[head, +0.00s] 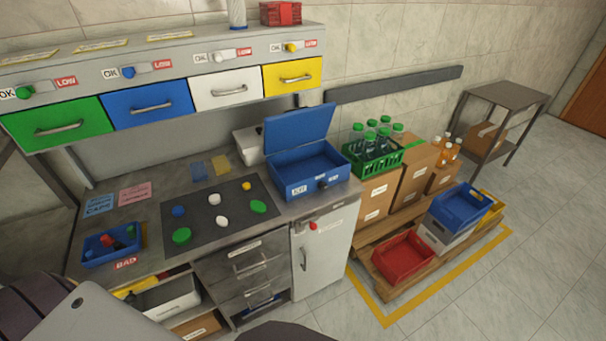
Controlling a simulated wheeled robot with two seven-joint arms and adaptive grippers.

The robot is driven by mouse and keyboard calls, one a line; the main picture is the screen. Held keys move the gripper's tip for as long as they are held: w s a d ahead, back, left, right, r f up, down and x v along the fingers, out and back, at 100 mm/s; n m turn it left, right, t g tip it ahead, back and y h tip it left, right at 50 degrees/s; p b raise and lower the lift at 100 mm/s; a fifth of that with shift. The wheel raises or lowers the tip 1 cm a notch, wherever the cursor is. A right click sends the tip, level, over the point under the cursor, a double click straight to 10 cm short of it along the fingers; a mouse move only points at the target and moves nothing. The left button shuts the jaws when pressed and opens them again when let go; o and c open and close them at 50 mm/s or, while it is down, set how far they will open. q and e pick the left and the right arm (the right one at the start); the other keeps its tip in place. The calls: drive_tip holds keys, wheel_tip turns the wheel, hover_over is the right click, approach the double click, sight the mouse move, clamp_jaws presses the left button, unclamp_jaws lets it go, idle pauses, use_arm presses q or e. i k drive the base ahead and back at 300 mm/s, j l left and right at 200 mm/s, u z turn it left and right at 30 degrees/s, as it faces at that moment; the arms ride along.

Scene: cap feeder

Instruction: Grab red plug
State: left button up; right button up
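I cannot tell for certain which thing is the red plug. A small red piece (313,226) sits at the top of the white cabinet door (322,255), under the right end of the counter. Another small red item (107,241) lies in the blue bin (94,259) above the BAD label at the counter's left, among dark and green pieces. Neither of my grippers shows. A grey and dark part of my own body fills the lower left corner, and a dark shape shows at the bottom edge.
A dark mat (200,238) holds several coloured caps. An open blue case (308,175) stands at the counter's right. Coloured drawers (228,90) hang above. Right of the counter, a pallet (392,283) carries boxes, bottles and a red crate (403,261). Floor at far right is clear.

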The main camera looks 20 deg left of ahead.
sight(107, 241)
drive_tip(key=u, duration=2.4)
